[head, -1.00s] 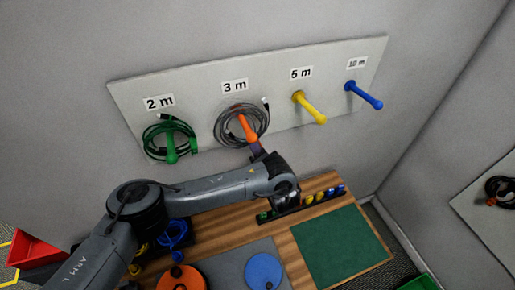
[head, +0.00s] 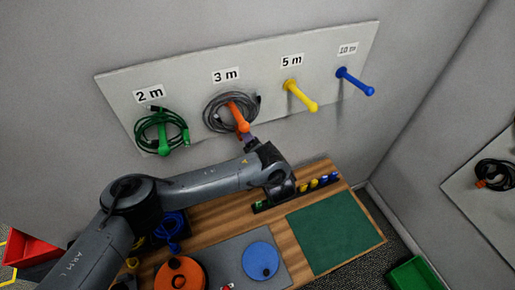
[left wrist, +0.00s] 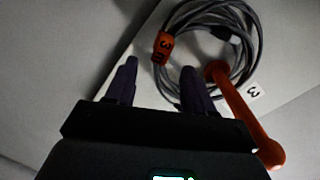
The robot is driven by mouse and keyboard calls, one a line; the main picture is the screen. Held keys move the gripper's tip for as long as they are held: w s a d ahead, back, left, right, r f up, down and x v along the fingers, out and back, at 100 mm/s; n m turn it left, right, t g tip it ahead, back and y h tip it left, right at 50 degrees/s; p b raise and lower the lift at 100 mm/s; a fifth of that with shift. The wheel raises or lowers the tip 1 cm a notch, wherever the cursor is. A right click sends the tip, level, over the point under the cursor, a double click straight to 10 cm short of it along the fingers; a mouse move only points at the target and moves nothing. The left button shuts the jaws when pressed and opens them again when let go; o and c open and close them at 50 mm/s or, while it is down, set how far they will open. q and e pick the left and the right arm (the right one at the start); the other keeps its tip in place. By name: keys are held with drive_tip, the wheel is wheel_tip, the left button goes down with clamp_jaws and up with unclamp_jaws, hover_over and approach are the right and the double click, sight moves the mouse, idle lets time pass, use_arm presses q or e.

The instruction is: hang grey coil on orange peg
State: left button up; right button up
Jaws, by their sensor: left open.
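The grey coil (head: 207,113) hangs on the orange peg (head: 237,114) under the "3 m" label, with the peg passing through its loop. In the left wrist view the coil (left wrist: 250,52) rings the base of the orange peg (left wrist: 243,112) and carries an orange tag (left wrist: 163,47). My left gripper (head: 249,141) is just below the peg's tip in the head view. In the left wrist view its fingers (left wrist: 158,78) are apart with nothing between them, in front of the coil's lower edge, with the peg to the right. My right gripper is out of view.
The pegboard (head: 265,84) also has a green peg with a green coil (head: 181,124), an empty yellow peg (head: 300,96) and an empty blue peg (head: 355,82). Below is a wooden table with a green mat (head: 335,238), an orange disc (head: 180,273) and a blue disc (head: 258,258).

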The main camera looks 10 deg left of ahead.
use_arm(q)
drive_tip(key=shift+p+v, duration=1.35)
drive_tip(key=shift+v, duration=3.75)
drive_tip(key=s+d+f+g+h+p, duration=0.1)
drive_tip(key=s+f+g+h+p, duration=0.2)
drive_tip(key=s+f, duration=0.95)
drive_tip(key=s+d+f+n+g+h+p, duration=0.15)
drive_tip(key=s+g, duration=0.25)
drive_tip(key=s, duration=0.5)
drive_tip(key=s+f+n+g+h+p, duration=0.1)
drive_tip(key=s+f+n+g+p, duration=0.15)
drive_tip(key=s+g, duration=0.4)
drive_tip(key=s+a+r+n+g+h+p, duration=0.1)
drive_tip(key=s+a+r+n+h+p, duration=0.3)
drive_tip(key=s+a, duration=0.5)
drive_tip(key=w+a+r+m+t, duration=0.4)
drive_tip(key=w+a+r, duration=0.3)
drive_tip(key=a+r, duration=0.2)
drive_tip(key=shift+a+r, duration=0.35)
drive_tip(key=shift+a, duration=0.2)
